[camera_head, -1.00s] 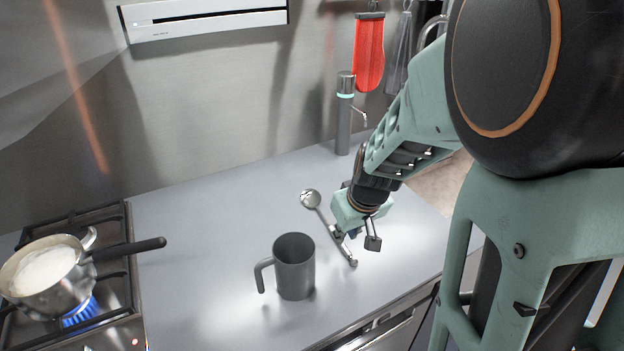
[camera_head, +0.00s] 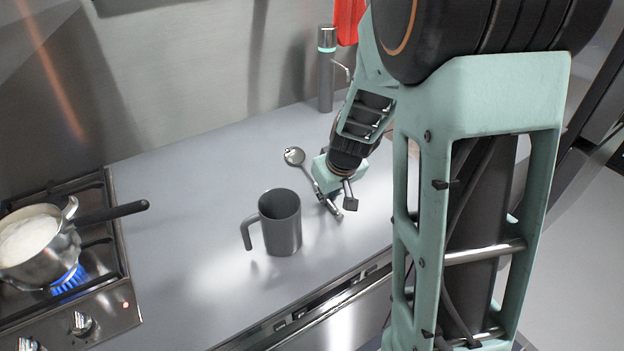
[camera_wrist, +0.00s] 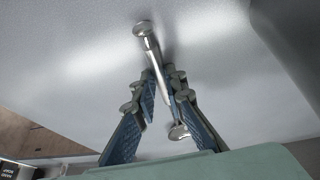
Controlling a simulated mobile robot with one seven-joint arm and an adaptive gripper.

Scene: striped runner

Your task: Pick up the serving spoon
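The serving spoon (camera_head: 296,157) is metallic and lies on the grey counter. Its round bowl shows left of my gripper (camera_head: 336,200), and its handle runs down and right beneath the gripper to the front. In the wrist view the spoon (camera_wrist: 153,55) runs between the fingers of my gripper (camera_wrist: 160,83), close to the right finger. The fingers are apart, one on each side of it. I cannot tell whether either touches it. Part of the handle is hidden behind the gripper in the head view.
A dark grey mug (camera_head: 281,222) stands on the counter left of my gripper. A pot (camera_head: 38,245) sits on a lit gas hob at the far left. A dispenser (camera_head: 326,70) stands by the back wall. The counter (camera_head: 185,190) is clear between hob and mug.

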